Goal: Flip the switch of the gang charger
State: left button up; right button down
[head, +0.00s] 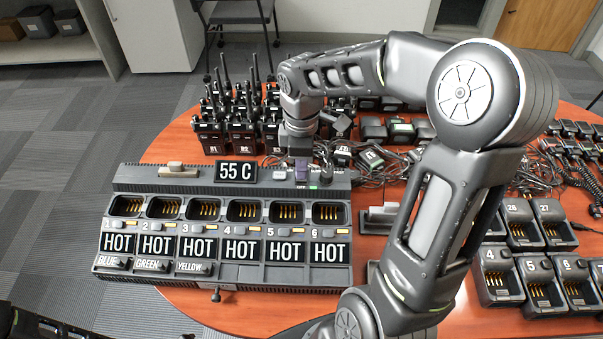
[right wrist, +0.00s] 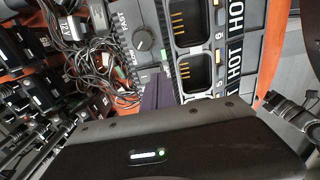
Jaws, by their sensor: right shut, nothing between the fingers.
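The gang charger (head: 225,274) is a wide dark grey unit on the round table, with several empty bays, HOT signs and a display (head: 236,171) reading 55 C. My right gripper (head: 302,174) is shut and empty, with its purple fingers pointing down at the charger's back right top. A small green-lit part (head: 314,187), possibly the switch, shows just right of the fingertips; I cannot tell whether they touch it. In the right wrist view, the fingers (right wrist: 157,92) are beside the charger's top panel, near a black knob (right wrist: 143,43). My left gripper is out of view.
Handheld radios (head: 240,135) stand behind the charger, with tangled cables (head: 345,155) at the back right. Numbered single chargers (head: 525,275) fill the table's right side. A beige block (head: 178,170) sits on the charger's back left top. My right arm covers the table's middle right.

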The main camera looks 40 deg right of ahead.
jog(key=shift+f+b, duration=0.7)
jog(key=shift+f, duration=0.3)
dwell(0.7)
jog(key=shift+r, duration=0.1)
notch_tip(320, 180, up, 7)
jog(key=p, duration=0.6)
dwell(0.6)
